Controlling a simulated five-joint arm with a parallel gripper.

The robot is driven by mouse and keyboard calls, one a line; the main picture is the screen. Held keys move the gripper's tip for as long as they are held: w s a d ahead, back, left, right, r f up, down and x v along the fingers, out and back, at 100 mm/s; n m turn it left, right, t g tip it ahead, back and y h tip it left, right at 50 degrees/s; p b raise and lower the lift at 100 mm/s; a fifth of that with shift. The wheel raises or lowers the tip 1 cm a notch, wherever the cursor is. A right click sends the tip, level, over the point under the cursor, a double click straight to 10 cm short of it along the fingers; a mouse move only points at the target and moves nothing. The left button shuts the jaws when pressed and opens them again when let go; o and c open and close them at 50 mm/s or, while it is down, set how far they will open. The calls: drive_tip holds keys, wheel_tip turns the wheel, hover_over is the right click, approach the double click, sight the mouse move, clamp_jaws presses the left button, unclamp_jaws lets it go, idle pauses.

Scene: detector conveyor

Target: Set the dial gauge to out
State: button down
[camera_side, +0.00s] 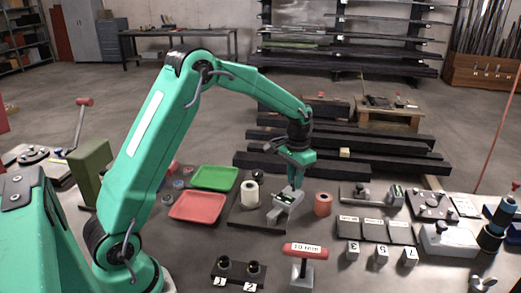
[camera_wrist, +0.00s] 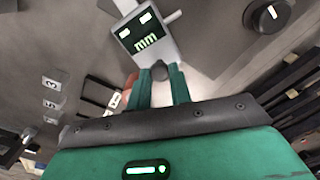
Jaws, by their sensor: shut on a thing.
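The dial gauge (camera_side: 283,211) is a grey body on a dark plate near the middle of the side view. In the wrist view the gauge (camera_wrist: 158,34) shows a dark display face with lit pale characters reading "mm" and small lit blocks. My gripper (camera_side: 292,186) points down at the top of the gauge. In the wrist view its teal fingers (camera_wrist: 159,76) are closed around a small dark knob (camera_wrist: 160,69) at the gauge's near edge. The fingers hide the knob's lower part. I cannot read any "out" mark.
A white cylinder (camera_side: 249,195) stands just left of the gauge, and an orange cylinder (camera_side: 323,205) just right. A red tray (camera_side: 198,207) and a green tray (camera_side: 214,177) lie further left. A red-handled tool marked "10 mm" (camera_side: 304,251) stands in front. Numbered blocks lie at right.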

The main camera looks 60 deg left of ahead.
drive_tip(key=d+m, duration=0.2)
drive_tip(key=shift+w+d+m, duration=0.2)
drive_tip(key=shift+w+m, duration=0.1)
drive_tip(key=shift+d+m, duration=0.95)
drive_tip(key=shift+m, duration=0.05)
drive_tip(key=shift+d, duration=0.1)
drive_tip(key=c, duration=1.3)
unclamp_jaws()
drive_tip(key=shift+o, duration=0.2)
drive_tip(key=shift+r, duration=0.15)
wheel_tip(320, 180, up, 8)
drive_tip(key=shift+f, duration=0.2)
